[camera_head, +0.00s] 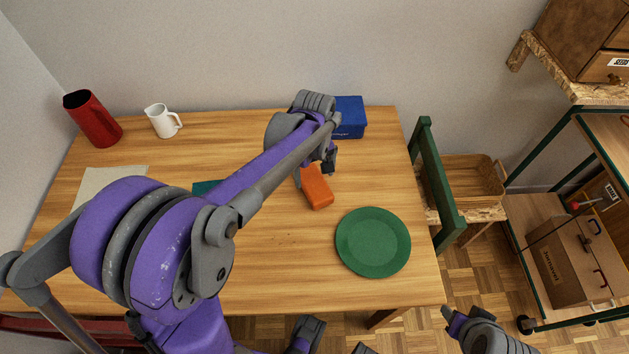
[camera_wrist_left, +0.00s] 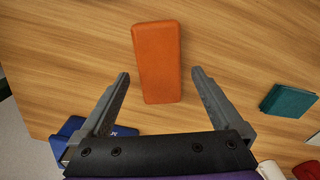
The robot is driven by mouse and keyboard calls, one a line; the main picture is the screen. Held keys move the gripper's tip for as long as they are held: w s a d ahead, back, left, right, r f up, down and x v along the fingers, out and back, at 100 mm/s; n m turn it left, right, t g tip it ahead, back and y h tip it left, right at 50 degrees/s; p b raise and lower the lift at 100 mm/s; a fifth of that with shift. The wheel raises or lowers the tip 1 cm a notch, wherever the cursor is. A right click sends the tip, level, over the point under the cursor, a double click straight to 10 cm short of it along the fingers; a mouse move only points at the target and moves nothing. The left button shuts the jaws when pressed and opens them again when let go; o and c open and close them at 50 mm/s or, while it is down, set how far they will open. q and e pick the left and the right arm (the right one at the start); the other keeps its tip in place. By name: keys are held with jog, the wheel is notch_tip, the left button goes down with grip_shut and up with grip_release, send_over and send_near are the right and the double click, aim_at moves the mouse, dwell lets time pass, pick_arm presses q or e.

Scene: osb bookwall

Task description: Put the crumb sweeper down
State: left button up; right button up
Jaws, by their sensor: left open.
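The crumb sweeper is the orange block (camera_head: 316,188), lying on the wooden table left of the green plate. In the left wrist view the orange block (camera_wrist_left: 158,62) shows between and beyond the fingers, with a gap on each side. My left gripper (camera_head: 316,168) is open at the block's far end and holds nothing; its spread fingers also show in the left wrist view (camera_wrist_left: 161,74). The arm hides part of the table. A part of mine at the bottom right (camera_head: 480,330) seems to belong to the right arm; its jaw state is unclear.
The green plate (camera_head: 373,242) lies at the table's right front. A blue box (camera_head: 350,117) stands behind the gripper. A teal item (camera_head: 204,187) is partly hidden. A green chair (camera_head: 438,185) stands right.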

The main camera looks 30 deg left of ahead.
aim_at(314, 183)
pick_arm(q)
notch_tip(314, 183, up, 6)
jog(key=s+d+f+m+t, duration=0.2)
jog(key=s+m, duration=0.3)
jog(key=s, duration=0.3)
jog(key=s+d+f+m+t, duration=0.1)
jog(key=s+d+m+t, duration=0.2)
jog(key=s, duration=0.5)
jog(key=d+m, duration=0.1)
jog(key=m, duration=0.1)
jog(key=shift+s+d+f+m+p, duration=0.25)
jog(key=shift+s+f+m+p, duration=0.05)
jog(key=shift+f+m, duration=0.1)
notch_tip(314, 183, up, 7)
jog(key=w+p, duration=0.1)
jog(key=p, duration=0.4)
jog(key=shift+w+p, duration=0.15)
jog(key=shift+p, duration=0.25)
jog(key=shift+w+f, duration=0.15)
